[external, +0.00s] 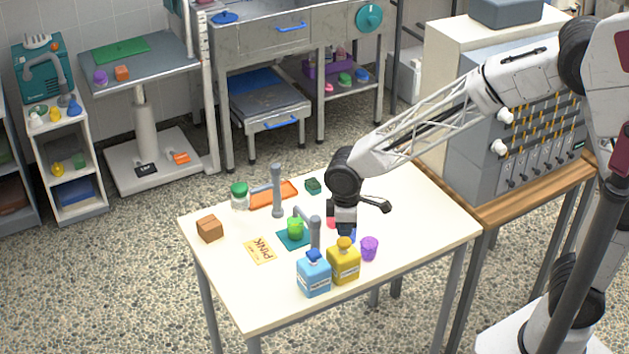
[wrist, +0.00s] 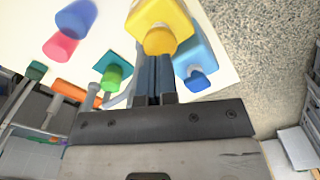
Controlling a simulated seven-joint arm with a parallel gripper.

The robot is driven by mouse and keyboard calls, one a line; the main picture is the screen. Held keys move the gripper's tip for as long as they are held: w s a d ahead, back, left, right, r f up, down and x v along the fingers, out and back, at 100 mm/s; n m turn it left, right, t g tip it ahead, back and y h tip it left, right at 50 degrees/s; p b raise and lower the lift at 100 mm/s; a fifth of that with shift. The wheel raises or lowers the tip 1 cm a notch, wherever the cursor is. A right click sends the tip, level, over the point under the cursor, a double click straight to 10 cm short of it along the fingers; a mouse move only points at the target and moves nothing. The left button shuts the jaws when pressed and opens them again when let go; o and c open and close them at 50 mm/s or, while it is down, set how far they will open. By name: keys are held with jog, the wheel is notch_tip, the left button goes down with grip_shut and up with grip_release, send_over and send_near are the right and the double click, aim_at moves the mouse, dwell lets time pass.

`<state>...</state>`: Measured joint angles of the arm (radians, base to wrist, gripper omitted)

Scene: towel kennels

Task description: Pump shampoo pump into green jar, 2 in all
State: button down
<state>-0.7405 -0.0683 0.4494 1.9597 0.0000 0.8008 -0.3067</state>
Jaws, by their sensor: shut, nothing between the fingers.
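A yellow pump bottle (external: 343,266) and a blue pump bottle (external: 314,277) stand side by side at the table's front edge. Their labels are too small to read, so I cannot tell which is shampoo. A small green jar (external: 295,229) stands on a teal mat (external: 284,239), behind the bottles and beside a grey post. My gripper (external: 345,231) points down, shut and empty, just above the yellow pump head (external: 344,243). In the wrist view the fingertips (wrist: 155,60) are at the yellow head (wrist: 160,41); I cannot tell whether they touch. The blue bottle (wrist: 192,52) is beside them.
A purple cup (external: 369,248) stands right of the yellow bottle. Pink (wrist: 61,46) and blue (wrist: 76,18) cups stand nearby. Grey posts (external: 277,190), an orange tray (external: 272,194), a green-lidded jar (external: 239,197) and a brown block (external: 209,229) are further left. The table's right side is clear.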

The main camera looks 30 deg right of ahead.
jog(key=shift+r, duration=0.1)
jog(key=shift+r, duration=2.9)
jog(key=s+d+r+m+t, duration=0.1)
jog(key=d+r+m, duration=0.25)
jog(key=d, duration=0.85)
jog(key=s+d+r+m, duration=0.15)
jog(key=d+r, duration=0.35)
jog(key=d, duration=0.7)
jog(key=s+d+m, duration=0.3)
jog(key=s+d, duration=0.4)
jog(key=d, duration=0.2)
jog(key=s+d+r+m+t, duration=0.1)
jog(key=s+d+m, duration=0.3)
jog(key=s+d, duration=0.3)
jog(key=d, duration=0.3)
jog(key=shift+s+r+t, duration=0.2)
jog(key=shift+s+t, duration=0.05)
jog(key=shift+t, duration=0.05)
